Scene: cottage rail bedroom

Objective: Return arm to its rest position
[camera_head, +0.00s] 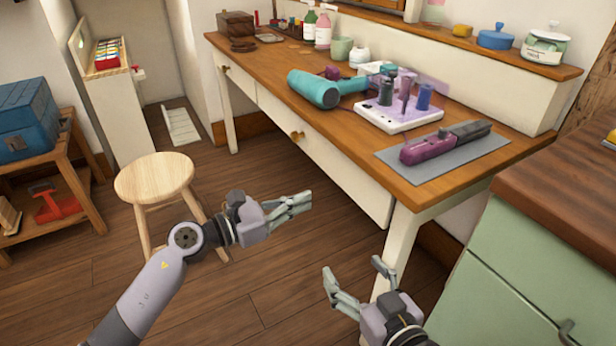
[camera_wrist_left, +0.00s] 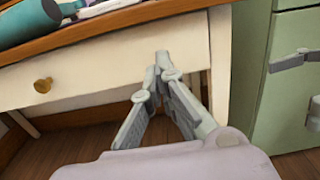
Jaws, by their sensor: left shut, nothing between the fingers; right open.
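My left gripper (camera_head: 292,207) is shut and empty. It is held in the air in front of the wooden desk, right of the round stool. In the left wrist view its fingers (camera_wrist_left: 162,65) meet in front of the desk's white drawer front. My right gripper (camera_head: 352,275) is open and empty, low near the desk's front leg and left of the green cabinet. Both grippers are apart from the furniture as far as I can see.
The desk (camera_head: 290,95) bears a teal hair dryer (camera_head: 315,89), a white tray (camera_head: 400,119) and a purple-and-black styling tool (camera_head: 445,143) on a grey mat. A stool (camera_head: 154,178) stands at left. A green cabinet (camera_head: 520,270) stands at right. Floor between is clear.

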